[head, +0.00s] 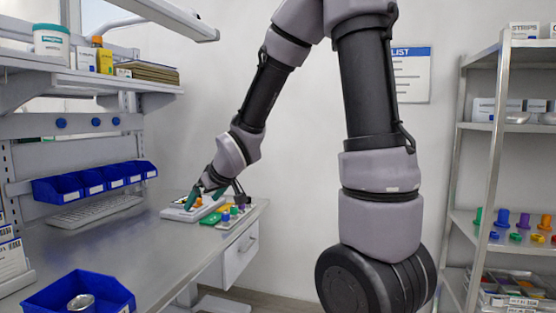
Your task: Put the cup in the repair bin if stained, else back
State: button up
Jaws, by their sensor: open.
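My gripper (206,194) is at the far end of the grey bench, low over a pale tray (172,213). Its teal fingers are open, with a small orange piece (198,203) near or between them; I cannot tell whether they touch it. I cannot tell which piece is the cup, and no stain can be made out. A blue bin (118,292) at the front left holds a round metal tin (80,302). No repair label is readable on it.
A row of blue bins (95,182) lines the back of the bench (130,245), above a keyboard (95,211). A shelf (110,80) overhangs the left. A rack (490,127) at right holds coloured cup-like pieces (502,217). The middle of the bench is clear.

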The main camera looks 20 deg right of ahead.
jog(key=s+d+r+m+h, duration=0.2)
jog(key=s+d+r+m, duration=0.3)
jog(key=s+d+r, duration=0.4)
jog(key=s+d+r+m, duration=0.2)
jog(key=s, duration=0.4)
jog(key=s+d+r+m+g, duration=0.1)
jog(key=s+d+r+m, duration=0.1)
jog(key=s, duration=0.4)
jog(key=shift+s+d+r+g, duration=0.15)
jog(key=shift+s+r+g, duration=0.05)
jog(key=shift+r+g, duration=0.1)
